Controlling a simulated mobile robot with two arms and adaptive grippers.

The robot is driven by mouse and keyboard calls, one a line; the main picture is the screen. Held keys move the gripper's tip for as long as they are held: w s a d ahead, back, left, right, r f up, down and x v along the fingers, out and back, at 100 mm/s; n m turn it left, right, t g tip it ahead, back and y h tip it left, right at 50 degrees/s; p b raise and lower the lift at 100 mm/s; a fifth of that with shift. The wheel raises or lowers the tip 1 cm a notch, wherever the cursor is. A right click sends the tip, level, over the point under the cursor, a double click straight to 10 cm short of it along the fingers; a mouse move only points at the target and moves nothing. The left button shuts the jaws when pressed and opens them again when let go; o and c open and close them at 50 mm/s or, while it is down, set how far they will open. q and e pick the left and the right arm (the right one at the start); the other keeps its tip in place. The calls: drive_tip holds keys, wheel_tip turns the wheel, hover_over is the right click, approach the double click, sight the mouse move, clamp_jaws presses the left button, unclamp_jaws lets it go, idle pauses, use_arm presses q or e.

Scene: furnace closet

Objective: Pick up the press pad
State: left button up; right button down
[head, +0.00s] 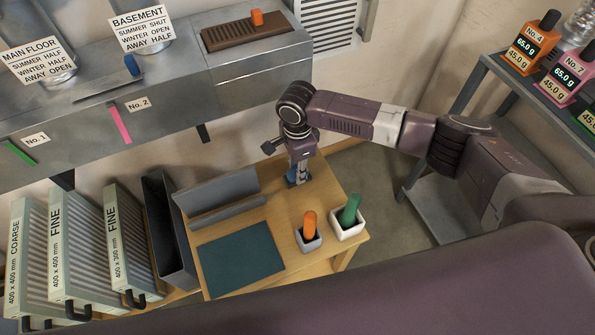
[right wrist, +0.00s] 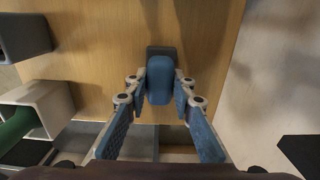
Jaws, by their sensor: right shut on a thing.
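The press pad (right wrist: 160,76) is a blue rounded block with a dark grey part at its far end. In the right wrist view it lies between the fingertips of my right gripper (right wrist: 160,92), which is shut on it. In the head view my right gripper (head: 298,176) points down over the back right part of the wooden table (head: 325,205), and mostly hides the pad. I cannot tell whether the pad touches the table. My left gripper is not in view.
White cups hold an orange-handled tool (head: 310,224) and a green-handled tool (head: 349,210) near the gripper. A dark teal mat (head: 240,258) and grey trough (head: 220,190) lie left. Filters (head: 75,250) stand further left. A metal shelf (head: 440,205) stands right, ducting (head: 165,90) behind.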

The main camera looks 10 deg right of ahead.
wheel_tip(320, 180, up, 20)
drive_tip(key=s+d+r+n, duration=0.2)
drive_tip(key=s+d+n, duration=0.2)
drive_tip(key=s+n, duration=0.3)
drive_tip(key=s+d+r+n, duration=0.2)
drive_tip(key=s+d+n, duration=0.2)
drive_tip(key=s+n, duration=0.4)
drive_tip(key=shift+r+n+p, duration=0.4)
